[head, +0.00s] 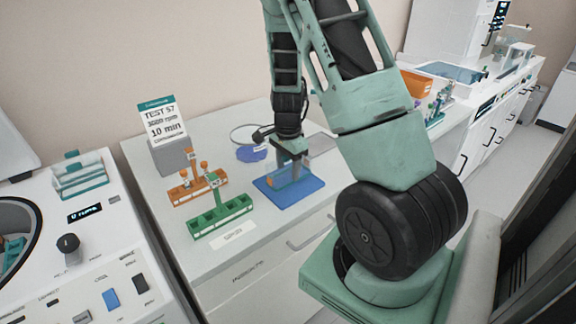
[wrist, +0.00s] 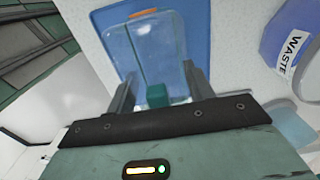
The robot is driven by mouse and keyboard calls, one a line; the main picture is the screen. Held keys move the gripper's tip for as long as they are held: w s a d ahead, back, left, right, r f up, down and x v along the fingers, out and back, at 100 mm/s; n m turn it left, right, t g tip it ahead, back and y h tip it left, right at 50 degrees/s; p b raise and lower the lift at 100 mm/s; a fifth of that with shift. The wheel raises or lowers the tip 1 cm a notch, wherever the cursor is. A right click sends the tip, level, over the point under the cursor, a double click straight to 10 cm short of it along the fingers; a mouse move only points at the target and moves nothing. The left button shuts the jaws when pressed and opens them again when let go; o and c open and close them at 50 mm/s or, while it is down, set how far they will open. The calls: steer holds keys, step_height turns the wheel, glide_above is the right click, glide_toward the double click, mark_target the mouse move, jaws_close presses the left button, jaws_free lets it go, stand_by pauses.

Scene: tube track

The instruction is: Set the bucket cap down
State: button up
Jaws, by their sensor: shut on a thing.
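The bucket cap is a clear box-like cover with a teal grip block (wrist: 156,96). My gripper (wrist: 157,92) is shut on that block, with one finger on each side. The clear cover (wrist: 165,45) lies over the blue mat (wrist: 105,35) in the wrist view. In the head view my gripper (head: 291,162) points down at the blue mat (head: 310,194), with the clear cap (head: 292,177) below it. I cannot tell whether the cap touches the mat. A small orange piece (wrist: 142,14) shows at the cap's far end.
A blue bin marked WASTE (wrist: 285,45) stands right of the mat. An orange rack (head: 183,196) and a green rack (head: 222,216) stand left of the mat, with a sign (head: 162,120) behind. The centrifuge (head: 90,225) is at far left.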

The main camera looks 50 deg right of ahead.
steer(key=shift+f, duration=0.35)
steer(key=shift+f, duration=0.25)
stand_by(0.5)
steer(key=shift+f+b, duration=0.35)
steer(key=shift+b, duration=0.1)
steer(key=o, duration=1)
steer(key=shift+o, duration=0.2)
steer(key=shift+r, duration=0.1)
step_height(320, 180, up, 17)
steer(key=shift+r, duration=0.15)
